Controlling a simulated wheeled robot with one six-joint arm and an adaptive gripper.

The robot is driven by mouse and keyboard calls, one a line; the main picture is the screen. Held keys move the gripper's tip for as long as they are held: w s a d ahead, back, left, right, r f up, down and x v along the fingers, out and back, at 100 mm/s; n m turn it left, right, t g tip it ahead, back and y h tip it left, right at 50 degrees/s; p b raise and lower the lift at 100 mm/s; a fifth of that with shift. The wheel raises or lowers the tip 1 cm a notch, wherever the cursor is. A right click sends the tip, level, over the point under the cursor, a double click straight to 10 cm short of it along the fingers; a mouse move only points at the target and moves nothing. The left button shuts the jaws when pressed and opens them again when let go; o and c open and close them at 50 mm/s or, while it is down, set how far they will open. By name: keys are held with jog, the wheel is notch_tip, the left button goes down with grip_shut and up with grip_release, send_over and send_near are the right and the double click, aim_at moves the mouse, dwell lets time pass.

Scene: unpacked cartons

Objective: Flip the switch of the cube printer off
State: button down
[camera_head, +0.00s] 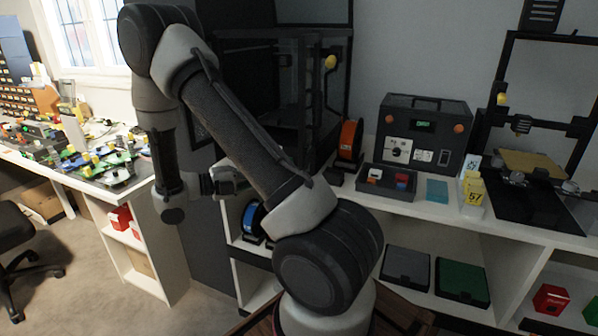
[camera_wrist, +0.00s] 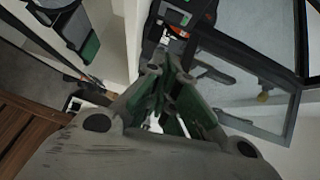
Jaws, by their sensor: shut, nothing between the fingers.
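A tall dark cabinet with a clear front (camera_head: 285,85) stands at the back centre behind my arm; it may be the cube printer, but I cannot tell for sure. No switch on it can be made out. My gripper (camera_head: 232,180) is at the left of the cabinet's lower part, partly hidden behind my arm. In the wrist view my gripper (camera_wrist: 172,85) has its fingers together with nothing between them. A dark-framed grey panel (camera_wrist: 245,75) lies beyond the fingers at the right.
A black box with a green display and orange knobs (camera_head: 425,135) stands on the white bench. A tray (camera_head: 391,183) of small blocks lies before it. An open-frame printer (camera_head: 530,195) is at the right. A cluttered table (camera_head: 85,165) and a chair (camera_head: 15,225) are at the left.

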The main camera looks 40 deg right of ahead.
jog(key=x, duration=0.4)
jog(key=w+x, duration=0.1)
jog(key=x, duration=0.3)
jog(key=w+x, duration=0.1)
jog(key=x, duration=0.3)
jog(key=shift+d, duration=0.5)
jog(key=shift+w+d+f, duration=0.1)
jog(key=shift+w+d, duration=0.1)
jog(key=shift+d, duration=0.25)
